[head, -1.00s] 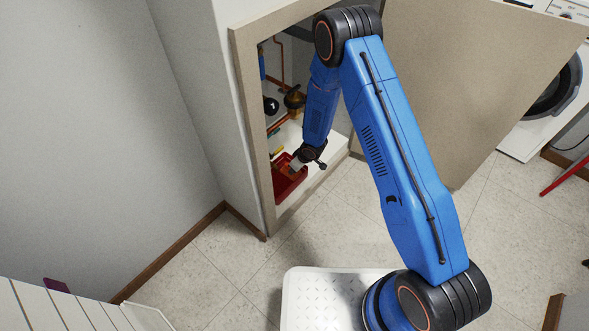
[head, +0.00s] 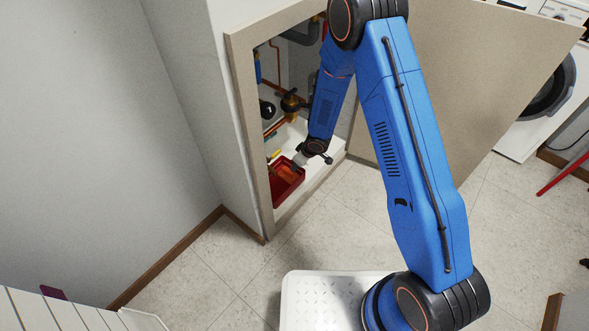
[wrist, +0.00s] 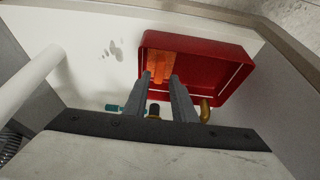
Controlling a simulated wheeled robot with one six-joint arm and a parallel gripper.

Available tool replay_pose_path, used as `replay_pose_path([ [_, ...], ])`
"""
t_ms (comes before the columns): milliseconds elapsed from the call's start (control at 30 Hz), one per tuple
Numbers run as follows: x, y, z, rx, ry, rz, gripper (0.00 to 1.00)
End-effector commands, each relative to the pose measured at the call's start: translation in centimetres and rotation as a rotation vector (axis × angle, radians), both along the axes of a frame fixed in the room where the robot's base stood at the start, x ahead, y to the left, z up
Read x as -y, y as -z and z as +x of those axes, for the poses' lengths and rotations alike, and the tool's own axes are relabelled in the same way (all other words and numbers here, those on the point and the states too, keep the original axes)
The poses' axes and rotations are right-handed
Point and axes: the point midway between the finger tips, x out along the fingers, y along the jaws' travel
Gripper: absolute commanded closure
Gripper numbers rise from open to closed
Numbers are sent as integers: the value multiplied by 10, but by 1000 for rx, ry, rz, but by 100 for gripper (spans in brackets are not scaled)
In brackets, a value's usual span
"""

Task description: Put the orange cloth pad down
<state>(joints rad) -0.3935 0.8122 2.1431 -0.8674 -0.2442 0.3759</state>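The orange cloth pad (head: 287,172) lies inside the red tray (head: 273,198) on the white cabinet floor. In the wrist view the pad (wrist: 161,63) shows just beyond and between my fingertips, over the inside of the red tray (wrist: 215,72). My gripper (head: 299,163) is beside the tray's upper right edge in the head view. In the wrist view the fingers of my gripper (wrist: 162,78) stand apart with a gap between them. The pad's near end is partly hidden by the fingers.
The cabinet's frame (head: 250,130) and open door (head: 455,100) border the reach. Pipes and a brass fitting (head: 291,102) are behind the tray. A thick white pipe (wrist: 30,82) runs at the left in the wrist view. Bare white floor lies beside the tray.

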Motion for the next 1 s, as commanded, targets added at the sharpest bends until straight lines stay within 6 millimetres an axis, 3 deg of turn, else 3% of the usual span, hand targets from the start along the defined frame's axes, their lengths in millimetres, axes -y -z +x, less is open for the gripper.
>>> replay_pose_path([
  [200, 8, -24, -6, 1, 0, 1, 76],
  [667, 14, -40, -6, 7, 8, -3, 76],
  [767, 24, -60, 1, 29, 34, -16, 76],
  [1000, 74, -146, 19, 105, 156, -75, 76],
])
